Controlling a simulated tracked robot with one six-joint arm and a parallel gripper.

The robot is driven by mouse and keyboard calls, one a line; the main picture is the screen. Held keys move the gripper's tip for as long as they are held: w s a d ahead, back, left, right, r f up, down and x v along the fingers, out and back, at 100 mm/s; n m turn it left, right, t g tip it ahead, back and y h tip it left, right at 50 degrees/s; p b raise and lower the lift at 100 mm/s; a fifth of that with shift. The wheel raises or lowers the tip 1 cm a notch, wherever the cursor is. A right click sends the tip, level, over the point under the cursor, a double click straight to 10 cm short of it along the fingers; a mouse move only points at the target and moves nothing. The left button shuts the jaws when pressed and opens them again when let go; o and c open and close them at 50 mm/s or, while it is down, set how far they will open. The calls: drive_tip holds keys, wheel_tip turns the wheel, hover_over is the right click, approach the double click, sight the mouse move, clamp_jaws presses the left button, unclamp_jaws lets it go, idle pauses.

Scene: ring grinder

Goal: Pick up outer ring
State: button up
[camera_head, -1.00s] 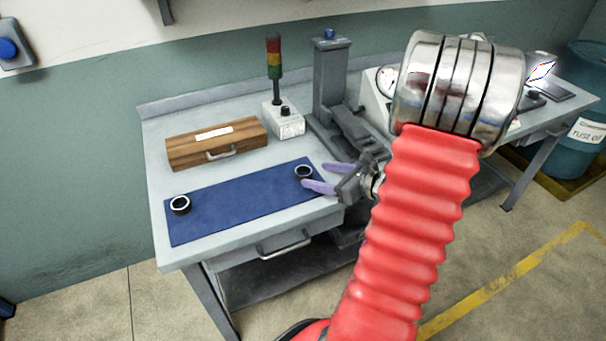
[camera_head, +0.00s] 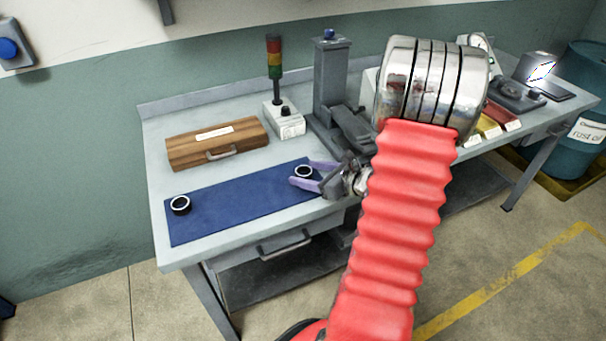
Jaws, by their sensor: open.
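Two small dark rings with pale inner edges lie on the blue mat (camera_head: 240,205). One ring (camera_head: 180,204) is at the mat's left end. The other ring (camera_head: 304,171) is at the right end. I cannot tell from their looks which is the outer ring. My gripper (camera_head: 304,174) is open, with its two purple fingers on either side of the right ring. Whether the fingers touch that ring is too small to tell.
A wooden box (camera_head: 217,147) stands behind the mat. A signal tower (camera_head: 276,85) on a white base and a grey press (camera_head: 331,85) stand behind my gripper. Red and yellow trays (camera_head: 491,122) are to the right. The mat's middle is clear.

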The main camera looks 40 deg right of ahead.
drive_tip(key=shift+c, duration=0.2)
drive_tip(key=c, duration=1.2)
drive_tip(key=shift+o, duration=0.2)
drive_tip(key=shift+r, duration=0.1)
wheel_tip(320, 180, up, 10)
idle(0.6)
